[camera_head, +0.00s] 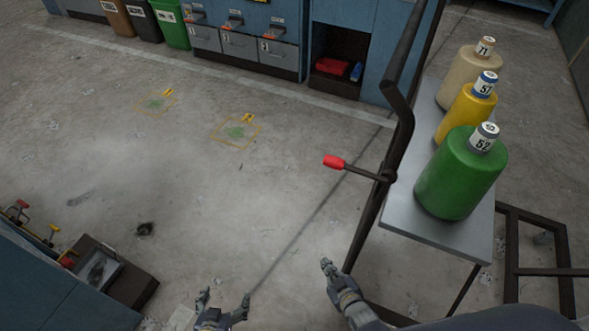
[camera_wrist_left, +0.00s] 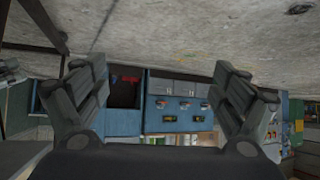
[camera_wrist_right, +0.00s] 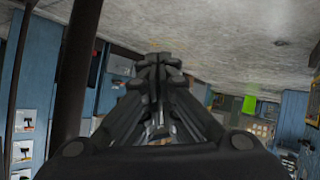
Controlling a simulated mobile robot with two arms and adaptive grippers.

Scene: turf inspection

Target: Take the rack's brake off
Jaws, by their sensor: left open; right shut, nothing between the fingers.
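The rack is a dark tubular frame with a grey metal shelf (camera_head: 432,229) on the right of the head view. A brake lever with a red grip (camera_head: 335,162) sticks out to the left from its dark upright post (camera_head: 368,218). My right gripper (camera_head: 328,266) is shut and empty, below the red grip and apart from it, close to the post. It also shows shut in the right wrist view (camera_wrist_right: 160,62). My left gripper (camera_head: 226,299) is open and empty at the bottom of the head view, well away from the lever; the left wrist view shows its fingers spread (camera_wrist_left: 160,85).
Green (camera_head: 452,185), yellow (camera_head: 462,117) and beige (camera_head: 470,78) cylinders with numbered tops stand on the shelf. Blue cabinets with drawers (camera_head: 278,56) line the back. A dark box (camera_head: 123,287) sits at lower left. The middle floor is clear, with two marked patches.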

